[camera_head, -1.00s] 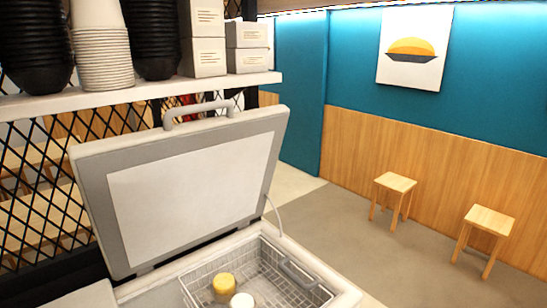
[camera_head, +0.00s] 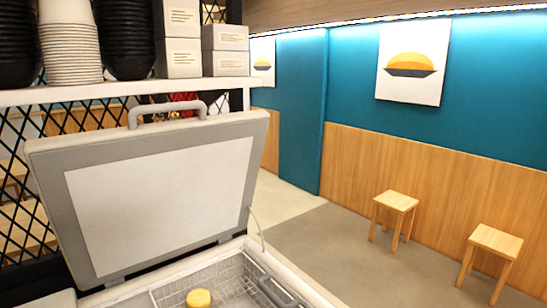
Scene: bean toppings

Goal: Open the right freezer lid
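The freezer lid (camera_head: 160,190) stands raised and tilted back, showing its grey inner face with a pale panel. Its grey bar handle (camera_head: 168,108) is at the top edge. Below it the freezer (camera_head: 302,283) is open, with a white wire basket (camera_head: 232,281) inside. A yellow-topped container (camera_head: 199,298) sits in the basket. The basket's lower part is cut off by the picture's edge. Neither of my grippers shows in the head view.
A white shelf (camera_head: 130,95) behind the lid holds black bowls (camera_head: 124,40), white cups (camera_head: 70,45) and boxes (camera_head: 178,38). Two wooden stools (camera_head: 395,202) stand at the right, near the wood-panelled wall. The grey floor (camera_head: 340,255) between freezer and stools is clear.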

